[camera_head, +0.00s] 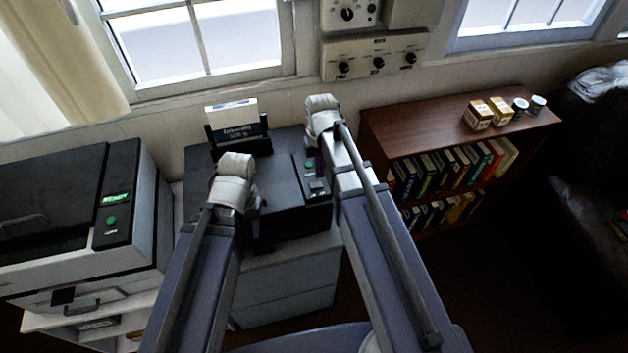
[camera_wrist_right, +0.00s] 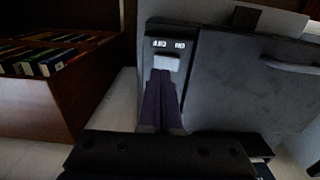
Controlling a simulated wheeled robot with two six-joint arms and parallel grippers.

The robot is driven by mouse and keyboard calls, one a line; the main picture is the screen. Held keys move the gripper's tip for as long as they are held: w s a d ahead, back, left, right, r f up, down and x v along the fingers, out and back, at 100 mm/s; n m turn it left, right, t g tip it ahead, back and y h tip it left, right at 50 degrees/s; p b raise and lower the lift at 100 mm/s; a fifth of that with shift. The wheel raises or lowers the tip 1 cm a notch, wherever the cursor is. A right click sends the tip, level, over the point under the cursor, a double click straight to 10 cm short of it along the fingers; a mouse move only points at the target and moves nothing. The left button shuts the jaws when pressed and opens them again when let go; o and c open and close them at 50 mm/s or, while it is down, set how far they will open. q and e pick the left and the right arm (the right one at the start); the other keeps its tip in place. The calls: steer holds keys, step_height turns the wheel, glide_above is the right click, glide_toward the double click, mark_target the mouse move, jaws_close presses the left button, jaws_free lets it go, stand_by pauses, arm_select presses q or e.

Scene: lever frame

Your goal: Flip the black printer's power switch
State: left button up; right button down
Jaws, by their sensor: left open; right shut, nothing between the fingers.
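The black printer (camera_head: 275,155) stands on a light cabinet in the middle of the head view. Its narrow control panel on the right side carries a green button (camera_head: 309,163) and a pale switch (camera_head: 318,186). In the right wrist view the switch (camera_wrist_right: 167,63) is a light rocker just past my fingertips. My right gripper (camera_wrist_right: 161,77) is shut and empty, with its fingers over the panel close to the switch; contact cannot be told. In the head view its arm hides the fingers. My left gripper (camera_head: 257,200) is open over the printer's left front, its fingers mostly hidden.
A larger printer (camera_head: 45,190) with a lit green display stands at the left. A wooden bookshelf (camera_head: 440,110) with small boxes and jars stands at the right. A wall control box (camera_head: 375,55) with knobs hangs behind. A paper tray (camera_head: 236,125) rises at the printer's back.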

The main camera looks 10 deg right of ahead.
mark_target(319, 185)
step_height(319, 185, up, 3)
steer(key=p, duration=0.2)
steer(key=shift+r+p, duration=0.15)
steer(key=shift+p, duration=0.2)
steer(key=shift+s+a, duration=0.15)
steer(key=s+a+f+n+b, duration=0.1)
steer(key=s+a+f+b, duration=0.4)
steer(key=s, duration=0.2)
steer(key=s+a+f+n+h+b, duration=0.1)
steer(key=s+a+f+n+b, duration=0.1)
steer(key=s+a+f+b, duration=0.3)
steer(key=shift+s, duration=1)
steer(key=shift+a+f, duration=0.1)
